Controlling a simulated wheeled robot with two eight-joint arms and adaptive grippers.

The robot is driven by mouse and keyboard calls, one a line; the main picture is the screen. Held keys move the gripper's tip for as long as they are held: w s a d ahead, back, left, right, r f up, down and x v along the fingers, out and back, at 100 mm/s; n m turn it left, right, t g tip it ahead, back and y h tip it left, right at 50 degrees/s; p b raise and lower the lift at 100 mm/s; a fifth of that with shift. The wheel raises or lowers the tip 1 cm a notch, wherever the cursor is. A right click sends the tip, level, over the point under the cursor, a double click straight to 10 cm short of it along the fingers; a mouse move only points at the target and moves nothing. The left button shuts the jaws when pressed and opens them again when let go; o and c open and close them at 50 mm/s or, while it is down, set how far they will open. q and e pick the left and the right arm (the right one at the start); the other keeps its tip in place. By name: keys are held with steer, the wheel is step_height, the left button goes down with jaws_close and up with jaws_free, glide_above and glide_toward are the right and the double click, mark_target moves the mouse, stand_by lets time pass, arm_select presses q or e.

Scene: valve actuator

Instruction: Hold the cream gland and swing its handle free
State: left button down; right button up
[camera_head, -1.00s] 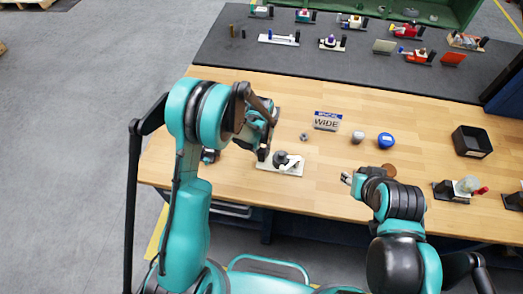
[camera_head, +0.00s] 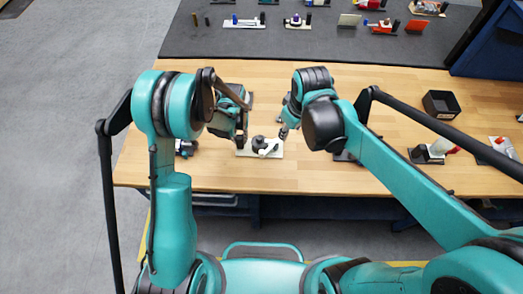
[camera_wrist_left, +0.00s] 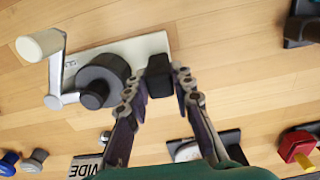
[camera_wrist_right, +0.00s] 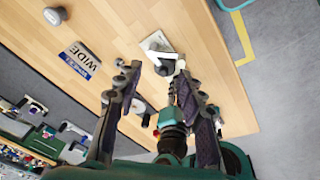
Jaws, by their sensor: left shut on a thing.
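The cream gland is a cream plate (camera_head: 243,153) with a dark round body (camera_head: 258,142) and a lever handle (camera_head: 270,149) near the table's front edge. In the left wrist view, the handle (camera_wrist_left: 57,75) is a grey arm with a cream knob (camera_wrist_left: 40,45), and a black block (camera_wrist_left: 159,68) stands at the plate's other end. My left gripper (camera_wrist_left: 160,82) is shut on that block. My right gripper (camera_head: 284,133) is just right of the gland. In the right wrist view its fingers (camera_wrist_right: 154,80) are apart and empty, with the cream knob (camera_wrist_right: 180,64) close to one fingertip.
A black bin (camera_head: 442,104) and a clamp-like fixture (camera_head: 430,152) stand to the right. A WIDE sign (camera_wrist_right: 80,60) stands behind the gland. More fixtures sit on the dark mat (camera_head: 340,40) at the back.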

mark_target(262, 151)
steer(key=w+a+f+n+g, duration=0.3)
steer(key=a+f+n, duration=0.2)
steer(key=a+f, duration=0.3)
steer(key=shift+h, duration=0.3)
steer(key=f, duration=1.1)
steer(key=shift+a, duration=0.3)
steer(key=shift+c, duration=0.3)
jaws_close()
